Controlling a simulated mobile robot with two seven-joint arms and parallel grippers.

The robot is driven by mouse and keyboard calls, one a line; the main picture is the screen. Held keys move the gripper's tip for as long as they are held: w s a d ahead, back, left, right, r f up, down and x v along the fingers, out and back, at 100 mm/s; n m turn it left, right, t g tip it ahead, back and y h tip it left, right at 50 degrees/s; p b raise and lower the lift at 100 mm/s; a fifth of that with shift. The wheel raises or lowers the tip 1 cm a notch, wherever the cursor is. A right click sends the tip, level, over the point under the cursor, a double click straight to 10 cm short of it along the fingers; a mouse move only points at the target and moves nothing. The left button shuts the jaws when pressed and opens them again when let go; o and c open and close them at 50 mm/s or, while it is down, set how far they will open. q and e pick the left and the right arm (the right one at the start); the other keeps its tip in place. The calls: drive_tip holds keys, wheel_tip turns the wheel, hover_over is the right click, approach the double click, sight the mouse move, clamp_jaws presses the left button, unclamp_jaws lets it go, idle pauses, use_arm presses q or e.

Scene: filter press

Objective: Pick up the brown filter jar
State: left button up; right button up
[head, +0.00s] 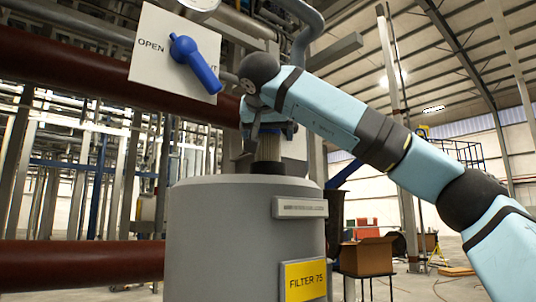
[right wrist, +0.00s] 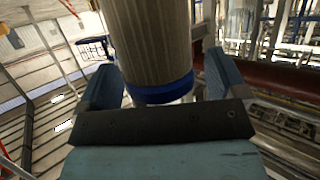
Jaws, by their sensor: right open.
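The brown filter jar (right wrist: 148,40) is a ribbed grey-brown cylinder with a blue band, filling the upper middle of the right wrist view. In the head view its dark ribbed side (head: 268,150) shows above the grey filter housing (head: 240,225), partly hidden by my gripper. My right gripper (right wrist: 160,72) is open, with one finger on each side of the jar. I cannot tell whether the fingers touch it. In the head view my right gripper (head: 268,128) is over the top of the housing. My left gripper is not in view.
A white panel (head: 150,60) with a blue valve handle (head: 194,62) stands close to the upper left of my gripper. Large dark red pipes (head: 80,268) run at the left. A brown box (head: 367,256) stands on a stand at the right. A yellow label (head: 304,281) reads FILTER 75.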

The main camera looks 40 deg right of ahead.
drive_tip(key=shift+s+a, duration=0.1)
drive_tip(key=c, duration=1.3)
